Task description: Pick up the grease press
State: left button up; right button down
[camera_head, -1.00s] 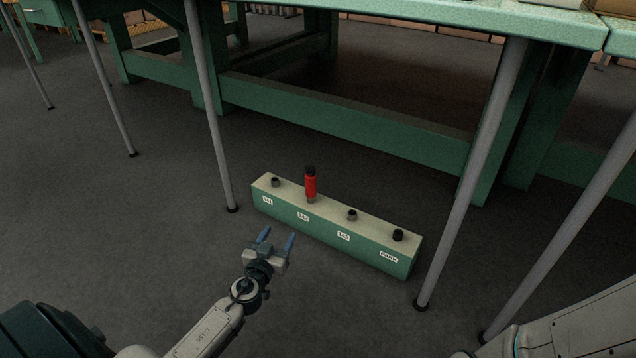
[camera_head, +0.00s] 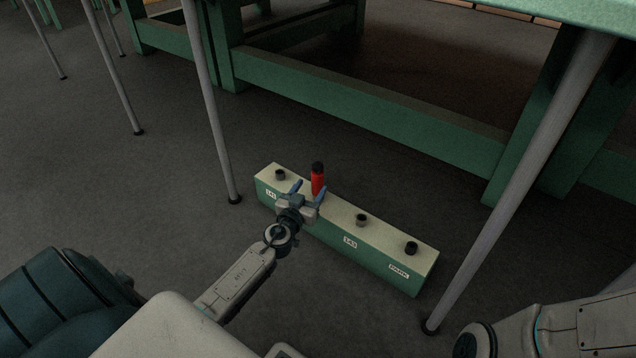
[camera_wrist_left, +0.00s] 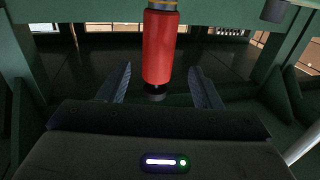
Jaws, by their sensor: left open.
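My right gripper is out of view; only part of that arm shows at lower right.
Grey slanted legs (camera_head: 212,110) and a green frame beam (camera_head: 370,108) stand around and behind.

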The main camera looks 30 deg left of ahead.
aim_at(318, 170)
pick_arm(q)
jog(key=shift+w+a+f, duration=0.1)
jog(key=shift+w+a, duration=0.1)
jog(key=shift+w, duration=1.15)
jog(key=shift+w+a+f, duration=0.1)
jog(key=shift+w+a, duration=0.05)
jog(key=shift+w, duration=1.2)
jog(key=shift+r, duration=0.1)
jog(key=c, duration=1.3)
jog(key=shift+o, duration=0.2)
jog(key=shift+r, duration=0.1)
jog(key=shift+r, duration=0.25)
notch_tip(318, 170, up, 3)
jog(key=p, duration=0.2)
jog(key=shift+p, duration=0.35)
jog(key=s+d, duration=0.2)
jog(key=s, duration=0.5)
jog(key=s+d+r, duration=0.1)
jog(key=s+d, duration=0.1)
jog(key=s, duration=0.6)
jog(key=shift+s+d+r+p, duration=0.15)
jog(key=shift+s+d+p, duration=0.05)
jog(key=shift+d+p, duration=0.15)
